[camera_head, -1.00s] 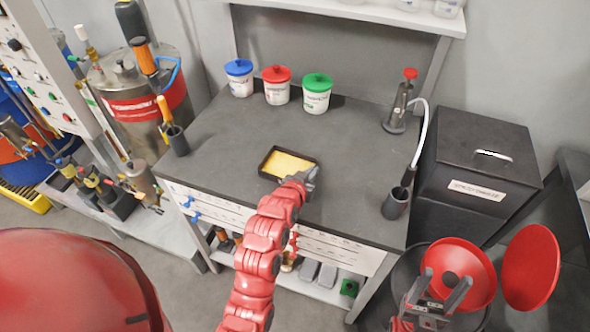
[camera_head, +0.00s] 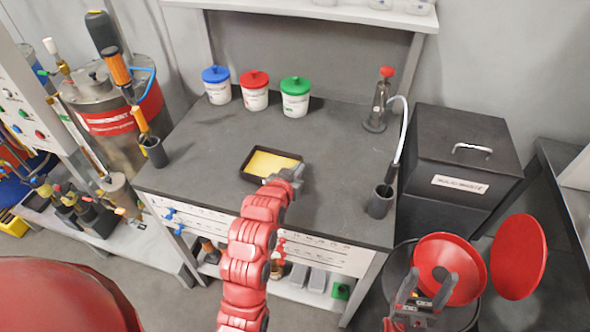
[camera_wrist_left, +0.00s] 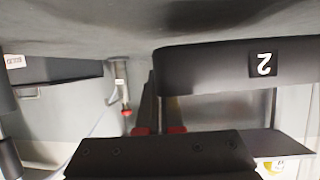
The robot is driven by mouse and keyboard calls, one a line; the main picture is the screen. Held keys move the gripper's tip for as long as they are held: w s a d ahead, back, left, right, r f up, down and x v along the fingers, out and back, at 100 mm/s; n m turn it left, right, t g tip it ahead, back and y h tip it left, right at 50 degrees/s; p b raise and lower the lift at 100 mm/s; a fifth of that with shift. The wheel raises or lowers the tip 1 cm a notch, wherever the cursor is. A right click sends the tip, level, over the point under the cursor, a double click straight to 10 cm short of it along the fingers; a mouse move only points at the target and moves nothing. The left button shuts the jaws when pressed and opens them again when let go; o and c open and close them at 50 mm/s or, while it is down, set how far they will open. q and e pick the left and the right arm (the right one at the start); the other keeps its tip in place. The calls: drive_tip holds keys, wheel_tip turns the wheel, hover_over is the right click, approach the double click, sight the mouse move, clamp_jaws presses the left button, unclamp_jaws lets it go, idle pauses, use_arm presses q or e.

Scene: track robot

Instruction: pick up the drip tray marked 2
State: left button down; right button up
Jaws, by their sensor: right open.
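The drip tray (camera_head: 249,173) is a shallow black tray with a yellow inside, lying on the dark workbench in the head view. In the left wrist view its black wall (camera_wrist_left: 205,67) carries a label with a 2, shown upside down. My left gripper (camera_head: 293,177) is at the tray's front right corner. In the left wrist view its dark fingers (camera_wrist_left: 160,105) are beside and partly behind the tray's end, so their grip and gap are unclear. My right gripper (camera_head: 433,282) is open and empty, in front of a red funnel-like dish.
Blue-, red- and green-lidded tubs (camera_head: 255,97) stand behind the tray. A red-topped bottle (camera_head: 378,105) and dark cup (camera_head: 380,203) are at the bench's right. A black waste bin (camera_head: 465,150) stands beyond. A red dish (camera_head: 452,265) is near my right gripper.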

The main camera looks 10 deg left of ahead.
use_arm(q)
drive_tip(key=s+d+b, duration=0.1)
drive_tip(key=s+d, duration=0.2)
drive_tip(key=shift+r, duration=0.15)
drive_tip(key=s+d+p, duration=0.2)
drive_tip(key=s+d+r+p, duration=0.1)
drive_tip(key=s+d+p, duration=0.1)
drive_tip(key=s+d, duration=0.1)
drive_tip(key=shift+s, duration=0.15)
drive_tip(key=shift+s+d+p, duration=0.9)
drive_tip(key=shift+s+d, duration=0.15)
drive_tip(key=shift+s, duration=0.15)
